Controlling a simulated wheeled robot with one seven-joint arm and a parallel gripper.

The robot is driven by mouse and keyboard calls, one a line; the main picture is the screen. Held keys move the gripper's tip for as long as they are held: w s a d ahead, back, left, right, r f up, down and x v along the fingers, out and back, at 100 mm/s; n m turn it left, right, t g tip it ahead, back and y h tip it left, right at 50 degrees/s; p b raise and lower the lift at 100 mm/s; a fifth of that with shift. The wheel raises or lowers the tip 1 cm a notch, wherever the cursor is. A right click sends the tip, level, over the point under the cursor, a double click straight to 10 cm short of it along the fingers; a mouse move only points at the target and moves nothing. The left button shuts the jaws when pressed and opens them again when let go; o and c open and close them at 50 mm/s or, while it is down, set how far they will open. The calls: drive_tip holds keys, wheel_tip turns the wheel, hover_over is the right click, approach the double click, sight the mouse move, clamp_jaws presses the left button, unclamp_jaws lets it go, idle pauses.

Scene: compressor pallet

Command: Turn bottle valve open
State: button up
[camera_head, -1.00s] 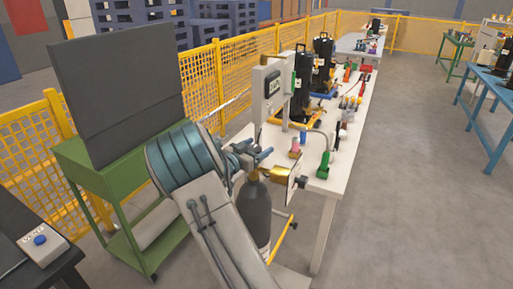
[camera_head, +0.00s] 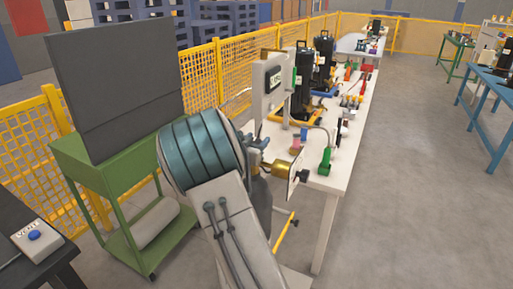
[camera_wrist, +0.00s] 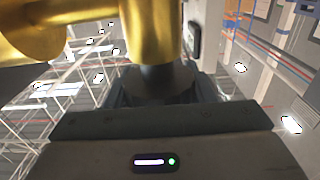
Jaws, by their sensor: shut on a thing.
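The dark gas bottle (camera_head: 262,195) stands upright at the near end of the white bench, mostly hidden behind my arm. Its brass valve body (camera_head: 280,170) sticks out to the right, and it fills the top of the wrist view as a gold elbow and stem (camera_wrist: 150,30). My gripper (camera_head: 254,157) is at the valve, largely hidden by my wrist in the head view. In the wrist view, my gripper (camera_wrist: 163,95) is shut around the dark valve knob (camera_wrist: 165,78) at the end of the gold stem. The knob's turn angle cannot be told.
A flat plate (camera_head: 297,166) with a black knob stands just right of the valve. The grey panel box (camera_head: 273,84) rises behind. The white bench (camera_head: 328,180) carries hoses and fittings.

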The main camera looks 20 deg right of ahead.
drive_tip(key=shift+f+n+t+y+b, duration=0.25)
drive_tip(key=shift+n+t+y+b, duration=0.95)
drive_tip(key=shift+b, duration=0.65)
drive_tip(key=shift+w+a+r+t+y+b, duration=0.1)
drive_tip(key=shift+t+y+b, duration=0.3)
drive_tip(key=shift+b, duration=0.15)
drive_tip(key=shift+r+n, duration=0.1)
drive_tip(key=shift+n, duration=0.3)
drive_tip(key=o, duration=1)
drive_tip(key=shift+a, duration=0.1)
drive_tip(key=v, duration=1.3)
drive_tip(key=shift+s+b, duration=0.35)
drive_tip(key=shift+s, duration=0.05)
